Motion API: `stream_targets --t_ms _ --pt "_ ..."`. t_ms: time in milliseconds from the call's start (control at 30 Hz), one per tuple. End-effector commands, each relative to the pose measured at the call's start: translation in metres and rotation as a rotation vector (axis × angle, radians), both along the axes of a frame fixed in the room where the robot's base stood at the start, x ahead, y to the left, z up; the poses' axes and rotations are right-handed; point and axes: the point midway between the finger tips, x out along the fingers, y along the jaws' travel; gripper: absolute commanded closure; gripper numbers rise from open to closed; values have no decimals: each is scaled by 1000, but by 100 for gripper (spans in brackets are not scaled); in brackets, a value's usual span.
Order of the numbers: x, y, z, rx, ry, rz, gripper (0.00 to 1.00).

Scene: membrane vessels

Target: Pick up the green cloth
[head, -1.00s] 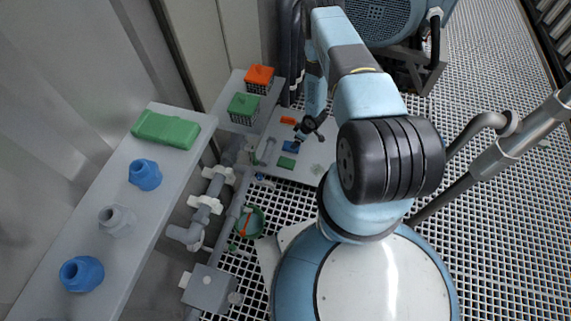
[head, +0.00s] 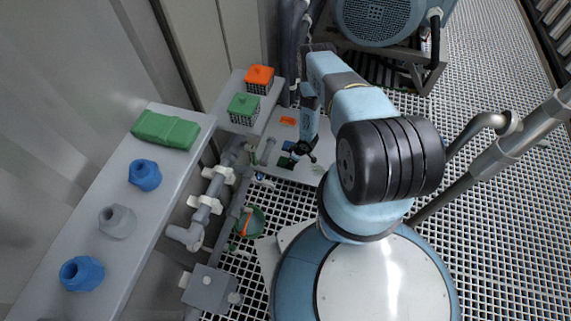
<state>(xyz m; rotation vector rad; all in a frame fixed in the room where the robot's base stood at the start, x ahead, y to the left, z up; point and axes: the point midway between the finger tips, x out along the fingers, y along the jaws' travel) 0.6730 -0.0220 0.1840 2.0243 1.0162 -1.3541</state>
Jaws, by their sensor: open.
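A small flat green piece, which looks like the green cloth (head: 284,162), lies on the low grey plate (head: 272,173) left of my arm. My gripper (head: 294,158) is low over the plate, right at this green piece, and covers part of it. It looks open, and I cannot tell whether it touches the piece. A flat orange piece (head: 288,121) lies farther back on the plate. A bit of a blue piece (head: 287,145) shows beside my gripper.
A larger green folded-looking thing (head: 166,130) lies on the left shelf (head: 135,200) with blue and grey fittings. Grey pipes (head: 207,207) run between shelf and plate.

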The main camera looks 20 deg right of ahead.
Motion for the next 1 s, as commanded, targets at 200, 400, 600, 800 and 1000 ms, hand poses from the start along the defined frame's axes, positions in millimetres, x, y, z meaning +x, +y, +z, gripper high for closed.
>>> stream_targets --t_ms 200,400,600,800,1000 --pt "4 4 -11 0 0 1 4" --pt "11 11 -35 0 0 1 4" --pt "15 15 -48 1 -1 1 4" --pt "16 16 -50 -1 -1 1 4" --pt "16 16 -50 -1 -1 0 4"
